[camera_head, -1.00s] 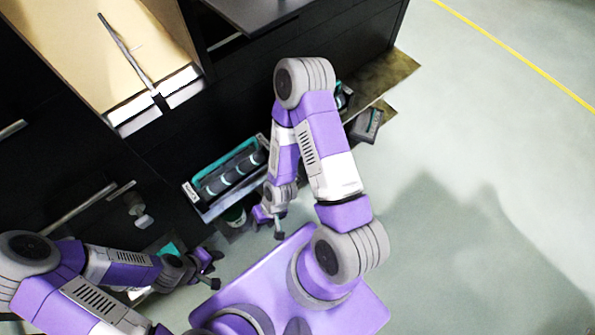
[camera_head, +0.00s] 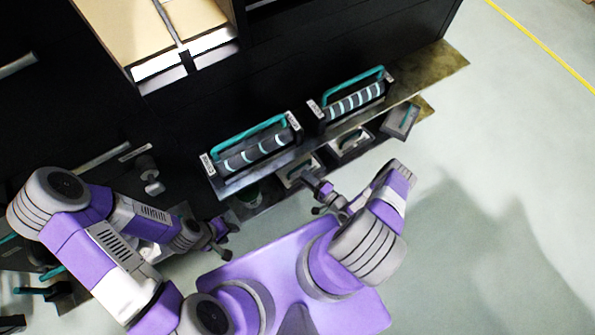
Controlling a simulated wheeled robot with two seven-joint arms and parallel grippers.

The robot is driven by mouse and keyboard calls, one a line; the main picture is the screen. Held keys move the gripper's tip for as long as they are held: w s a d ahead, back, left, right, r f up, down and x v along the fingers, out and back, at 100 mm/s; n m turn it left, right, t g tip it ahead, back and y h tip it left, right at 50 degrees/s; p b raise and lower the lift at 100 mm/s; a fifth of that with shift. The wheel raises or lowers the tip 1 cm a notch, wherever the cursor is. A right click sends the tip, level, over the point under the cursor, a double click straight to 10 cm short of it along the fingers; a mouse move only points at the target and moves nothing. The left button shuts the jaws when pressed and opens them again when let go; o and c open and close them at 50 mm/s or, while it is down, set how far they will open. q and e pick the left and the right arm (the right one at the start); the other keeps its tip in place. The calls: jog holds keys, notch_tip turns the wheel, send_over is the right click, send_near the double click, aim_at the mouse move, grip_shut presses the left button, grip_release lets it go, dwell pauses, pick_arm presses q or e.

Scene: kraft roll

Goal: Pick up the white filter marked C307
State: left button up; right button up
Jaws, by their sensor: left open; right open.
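I cannot make out a filter marked C307; no marking is readable. A small pale grey rounded object (camera_head: 149,176) by the cabinet at the left could not be identified. Two holders with teal handles, the left holder (camera_head: 212,172) and the right holder (camera_head: 319,112), carry dark rolls with pale bands. My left gripper (camera_head: 224,240) is open and empty, below the left holder. My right gripper (camera_head: 322,200) is open, in front of the lower shelf items, with nothing seen between its fingers.
Black cabinets fill the back, with an open light-wood drawer (camera_head: 125,28) at upper left. Low trays, including a grey one (camera_head: 400,120), stand below the holders. Open grey floor (camera_head: 510,190) lies to the right.

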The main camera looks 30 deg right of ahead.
aim_at(304, 164)
jog(key=d+h, duration=0.1)
jog(key=d+t+h, duration=0.1)
jog(key=d+f+m+h, duration=0.1)
jog(key=shift+w+d+b, duration=0.25)
jog(key=shift+d+b, duration=0.05)
jog(key=shift+d, duration=0.05)
jog(key=w, duration=0.1)
jog(key=w+a+b, duration=0.1)
jog(key=w, duration=0.1)
jog(key=w+a+b, duration=0.1)
jog(key=w, duration=0.1)
jog(key=shift+w+f, duration=0.1)
jog(key=shift+f, duration=0.1)
jog(key=shift+w+r, duration=0.1)
jog(key=shift+w, duration=0.4)
grip_shut()
